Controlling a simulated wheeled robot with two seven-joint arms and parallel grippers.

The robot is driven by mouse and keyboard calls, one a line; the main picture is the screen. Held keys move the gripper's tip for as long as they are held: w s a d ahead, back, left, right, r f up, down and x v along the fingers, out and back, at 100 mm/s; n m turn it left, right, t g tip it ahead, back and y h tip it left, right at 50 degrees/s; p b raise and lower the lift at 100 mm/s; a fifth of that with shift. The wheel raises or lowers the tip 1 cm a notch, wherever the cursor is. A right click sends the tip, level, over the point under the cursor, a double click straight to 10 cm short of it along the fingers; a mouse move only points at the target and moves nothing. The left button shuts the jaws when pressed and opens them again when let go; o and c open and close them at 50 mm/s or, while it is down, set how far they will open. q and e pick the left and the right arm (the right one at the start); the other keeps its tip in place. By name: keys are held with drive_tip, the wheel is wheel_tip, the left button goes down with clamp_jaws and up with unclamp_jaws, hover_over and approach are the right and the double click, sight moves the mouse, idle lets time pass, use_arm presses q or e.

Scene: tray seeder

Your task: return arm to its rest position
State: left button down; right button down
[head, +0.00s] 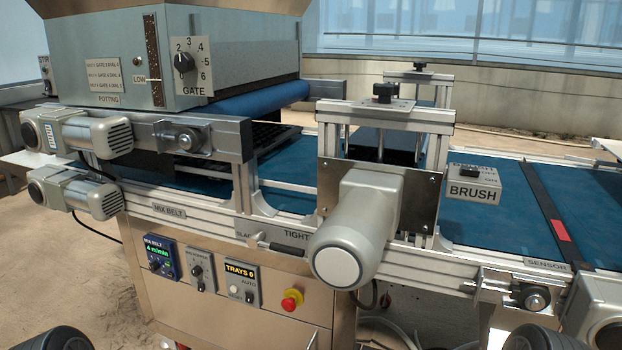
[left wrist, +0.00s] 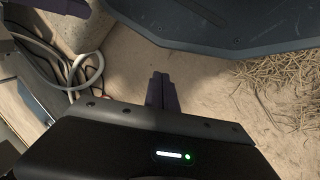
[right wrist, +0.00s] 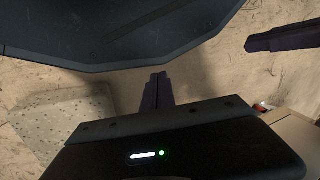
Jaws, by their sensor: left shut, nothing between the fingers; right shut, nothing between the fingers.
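My left gripper (left wrist: 161,88) shows in the left wrist view, its two dark fingers together and empty above the sandy floor. My right gripper (right wrist: 155,88) shows in the right wrist view, also with its fingers together and empty above the floor. Neither gripper's fingers show in the head view; only dark rounded parts of my arms show at its bottom left and bottom right corners. The tray seeder's steel front panel (head: 215,315) stands ahead of me, and neither gripper is seen touching it.
The blue belt (head: 500,215) runs across the machine. The gate hopper (head: 130,55) is at left, the brush motor (head: 355,225) juts towards me, and a red stop button (head: 291,300) is below. A pale hose (left wrist: 95,75) and straw (left wrist: 285,95) lie on the floor near my left gripper.

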use_arm(q)
drive_tip(key=s+d+r+p, duration=0.1)
drive_tip(key=s+r+p, duration=0.1)
drive_tip(key=r+p, duration=1.1)
drive_tip(key=s+d+r+m+g+p, duration=0.1)
drive_tip(key=r+p, duration=1.2)
drive_tip(key=p, duration=0.1)
drive_tip(key=shift+s+d+r+p, duration=0.3)
drive_tip(key=shift+s+d+p, duration=0.05)
drive_tip(key=c, duration=2.1)
unclamp_jaws()
